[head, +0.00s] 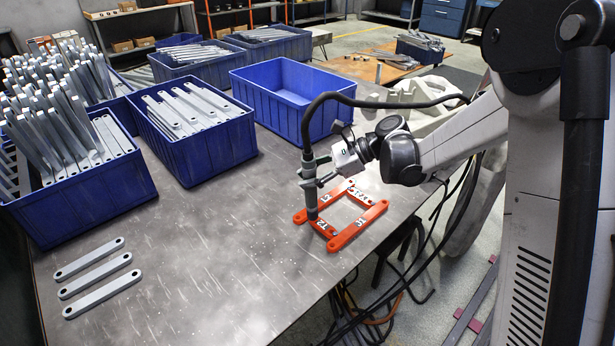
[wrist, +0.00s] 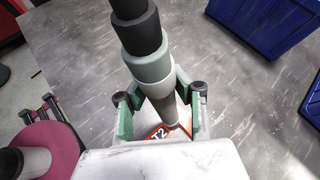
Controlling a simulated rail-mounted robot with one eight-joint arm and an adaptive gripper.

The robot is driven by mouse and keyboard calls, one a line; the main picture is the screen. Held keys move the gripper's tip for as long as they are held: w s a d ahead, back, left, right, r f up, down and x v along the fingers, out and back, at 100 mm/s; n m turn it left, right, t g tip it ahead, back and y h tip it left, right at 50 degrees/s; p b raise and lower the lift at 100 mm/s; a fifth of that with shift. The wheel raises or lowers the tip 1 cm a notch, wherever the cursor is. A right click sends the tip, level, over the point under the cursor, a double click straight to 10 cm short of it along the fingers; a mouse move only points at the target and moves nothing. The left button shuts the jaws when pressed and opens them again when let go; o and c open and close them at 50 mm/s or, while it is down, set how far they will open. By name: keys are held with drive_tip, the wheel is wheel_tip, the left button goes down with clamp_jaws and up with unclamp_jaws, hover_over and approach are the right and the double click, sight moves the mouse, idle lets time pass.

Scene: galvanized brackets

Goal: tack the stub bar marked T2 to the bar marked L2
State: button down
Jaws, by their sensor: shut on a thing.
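My gripper (head: 318,172) is shut on a grey torch (head: 309,155) with a black hose, held nearly upright over the orange frame. The torch also runs between my gripper's green fingers (wrist: 160,108) in the wrist view. The stub bar T2 (head: 323,228) is the frame's near short side; its label also shows beside the nozzle in the wrist view (wrist: 159,133). The bar L2 (head: 338,191) is the frame's left long side. The torch's lower end is at the corner where T2 meets L2 and partly hides it. I cannot tell whether the tip touches.
Another long orange bar (head: 360,225) forms the frame's right side, near the table edge. Three loose grey bars (head: 95,272) lie at the left. Blue crates of grey bars (head: 205,150) and an empty blue crate (head: 290,85) stand behind. The table's front middle is clear.

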wheel_tip(320, 180, up, 5)
drive_tip(key=p, duration=0.2)
drive_tip(key=shift+p, duration=0.3)
idle(0.6)
